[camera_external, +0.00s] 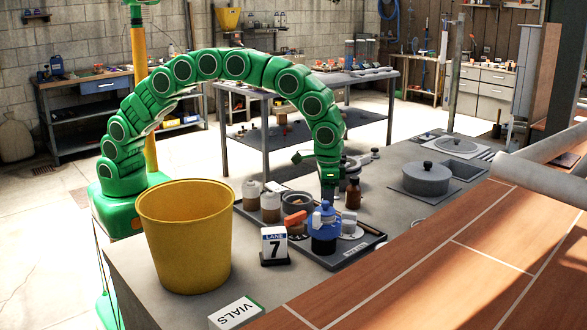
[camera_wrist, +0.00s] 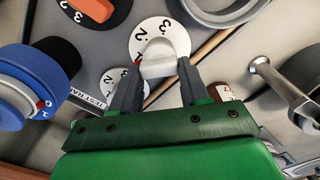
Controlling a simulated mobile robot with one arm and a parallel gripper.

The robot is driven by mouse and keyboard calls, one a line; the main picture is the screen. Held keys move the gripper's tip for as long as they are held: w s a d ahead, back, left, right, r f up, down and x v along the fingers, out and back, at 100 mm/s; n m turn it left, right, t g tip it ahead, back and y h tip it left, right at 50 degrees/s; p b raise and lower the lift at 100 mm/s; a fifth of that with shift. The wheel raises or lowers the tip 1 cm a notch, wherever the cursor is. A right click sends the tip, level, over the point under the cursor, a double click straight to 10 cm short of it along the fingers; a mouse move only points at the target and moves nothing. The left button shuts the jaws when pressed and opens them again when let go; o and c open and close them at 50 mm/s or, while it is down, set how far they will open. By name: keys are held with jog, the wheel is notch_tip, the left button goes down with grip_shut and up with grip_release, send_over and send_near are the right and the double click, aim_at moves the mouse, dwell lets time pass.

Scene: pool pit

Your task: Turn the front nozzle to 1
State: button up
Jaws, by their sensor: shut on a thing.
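My gripper (camera_wrist: 158,80) is shut on a pale, rounded nozzle knob (camera_wrist: 160,62) in the wrist view. The knob stands on a white dial (camera_wrist: 178,32) where a 2 and a 3 show beyond it. Another white numbered dial (camera_wrist: 110,76) lies partly behind my left finger. In the external view my gripper (camera_external: 328,198) points down over the tray behind the blue bottle (camera_external: 324,236), which hides the fingertips. I cannot tell which nozzle is the front one.
An orange knob (camera_wrist: 88,8) sits on a dial at upper left. A brown bottle (camera_external: 353,194) stands beside my gripper. The tray (camera_external: 352,255), lane sign (camera_external: 274,245) and yellow bucket (camera_external: 185,240) are nearby.

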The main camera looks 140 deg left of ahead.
jog(key=shift+n, duration=0.7)
jog(key=o, duration=1.1)
jog(key=shift+c, duration=0.2)
jog(key=shift+r, duration=0.1)
notch_tip(320, 180, up, 8)
jog(key=shift+f, duration=0.25)
